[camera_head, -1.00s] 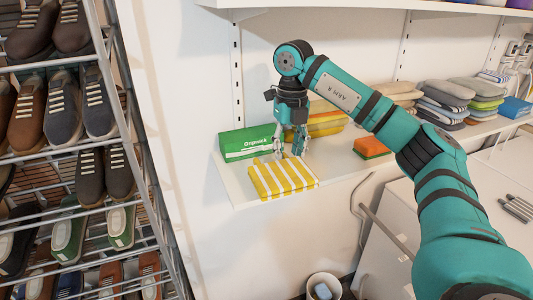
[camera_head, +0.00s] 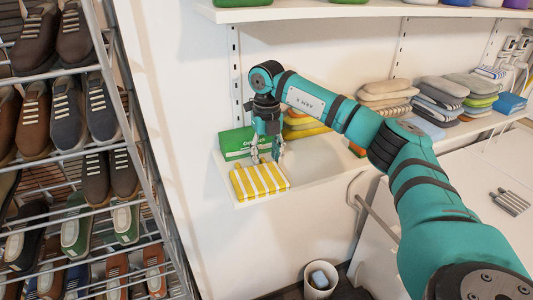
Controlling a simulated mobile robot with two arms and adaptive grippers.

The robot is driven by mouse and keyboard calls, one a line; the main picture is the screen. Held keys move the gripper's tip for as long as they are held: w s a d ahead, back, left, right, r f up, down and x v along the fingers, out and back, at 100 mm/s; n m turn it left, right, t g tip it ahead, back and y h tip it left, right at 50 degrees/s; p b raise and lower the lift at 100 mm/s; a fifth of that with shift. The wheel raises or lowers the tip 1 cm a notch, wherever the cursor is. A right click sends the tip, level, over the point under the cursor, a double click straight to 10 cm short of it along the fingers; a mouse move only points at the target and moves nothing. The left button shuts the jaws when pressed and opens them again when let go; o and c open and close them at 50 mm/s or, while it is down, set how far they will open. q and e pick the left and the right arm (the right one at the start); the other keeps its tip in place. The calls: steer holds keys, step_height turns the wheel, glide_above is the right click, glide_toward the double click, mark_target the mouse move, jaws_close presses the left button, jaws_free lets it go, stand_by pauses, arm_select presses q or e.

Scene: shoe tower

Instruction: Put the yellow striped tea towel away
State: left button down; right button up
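The yellow and white striped tea towel (camera_head: 258,181) lies folded at the left end of the lower wall shelf (camera_head: 305,177), near its front edge. My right gripper (camera_head: 265,158) points down just behind the towel, at its back edge. Its fingers are apart and nothing shows between them; whether they touch the towel I cannot tell. A stack of yellow and orange folded cloths (camera_head: 303,124) stands behind the gripper on the same shelf, partly hidden by my arm. My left gripper is out of view.
A green box (camera_head: 233,143) stands behind the towel. Stacks of folded cloths (camera_head: 440,103) line the shelf to the right. A shoe rack (camera_head: 150,170) stands at left, and a bin (camera_head: 320,281) below. Bare shelf lies right of the towel.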

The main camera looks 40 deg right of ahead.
steer(key=shift+o, duration=1)
step_height(320, 180, up, 6)
steer(key=shift+w+r+b, duration=0.1)
steer(key=shift+r+b, duration=0.15)
steer(key=shift+b, duration=1)
steer(key=shift+r, duration=0.5)
